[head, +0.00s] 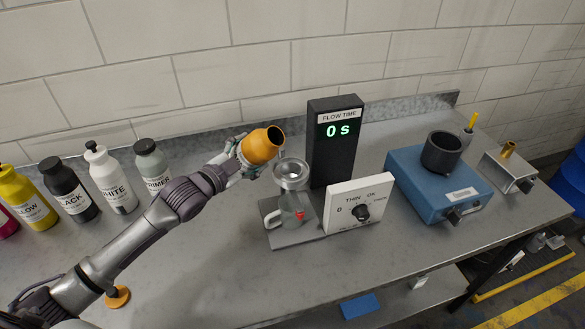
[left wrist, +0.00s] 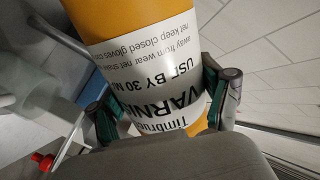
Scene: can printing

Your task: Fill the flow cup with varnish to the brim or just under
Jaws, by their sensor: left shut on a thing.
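My left gripper (head: 243,157) is shut on an orange varnish bottle (head: 258,147). The bottle is tilted, its dark open mouth facing right, above and to the left of the flow cup. In the left wrist view the varnish bottle (left wrist: 139,27) sits between both fingers (left wrist: 165,105), its label upside down. The metal flow cup (head: 291,175) stands on its stand, over a clear jug with a red mark (head: 291,211). I cannot see a stream of varnish, and the level inside the cup is too small to tell. My right gripper is not in view.
A black flow time display (head: 335,140) reading 0 s stands behind the cup. A white dial box (head: 361,203) is to its right, then a blue device (head: 436,187) with a black pot. Several ink bottles (head: 115,180) line the left. The bench front left is mostly clear.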

